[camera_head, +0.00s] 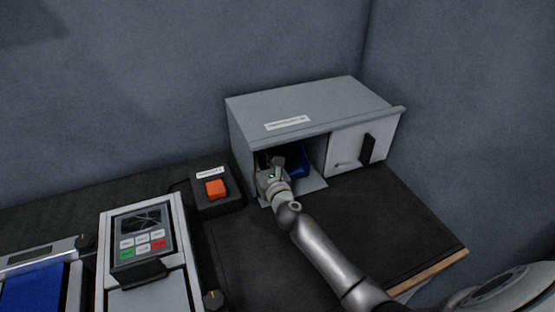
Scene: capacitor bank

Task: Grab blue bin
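The blue bin (300,162) is inside the open left compartment of a grey cabinet (310,105). Only part of its blue side shows, to the right of my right gripper. My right gripper (268,163) is at the mouth of this compartment, reaching in beside the bin. Its fingertips are dark and partly hidden, so I cannot tell whether they are open or touch the bin. My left gripper is out of view.
The cabinet's right compartment has a closed door with a black handle (368,149). An orange button (215,188) on a black box stands left of the cabinet. A keypad device (143,240) and a blue-topped device (35,290) stand at lower left.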

